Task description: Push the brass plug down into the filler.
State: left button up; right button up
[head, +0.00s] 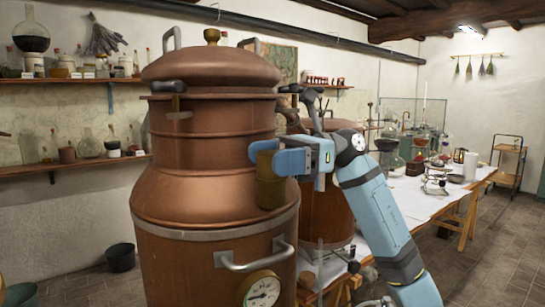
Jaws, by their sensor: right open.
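A large copper still (215,190) fills the left middle of the head view. A brass cylinder (269,190), which looks like the filler, stands upright on its right shoulder. A slightly wider brass top (265,147) sits on it and may be the plug; I cannot tell how deep it sits. My right gripper (284,161) reaches in from the right, level with the upper part of the cylinder. Its blue fingers are open and overlap the cylinder's right side in the picture; I cannot tell whether they touch it. My left gripper is not in view.
The still has a brass knob (212,36) on its lid, a front handle (254,257) and a dial gauge (262,290). A second copper vessel (325,215) stands close behind my right arm. A white-covered table (420,200) with glassware is at the right.

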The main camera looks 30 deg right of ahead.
jog(key=shift+f, duration=0.1)
pick_arm(q)
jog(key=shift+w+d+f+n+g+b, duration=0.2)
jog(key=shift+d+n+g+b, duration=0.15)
jog(key=shift+b, duration=0.4)
pick_arm(e)
jog(key=d, duration=1.3)
jog(key=shift+d, duration=0.4)
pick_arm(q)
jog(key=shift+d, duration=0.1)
pick_arm(e)
jog(key=shift+r, duration=0.2)
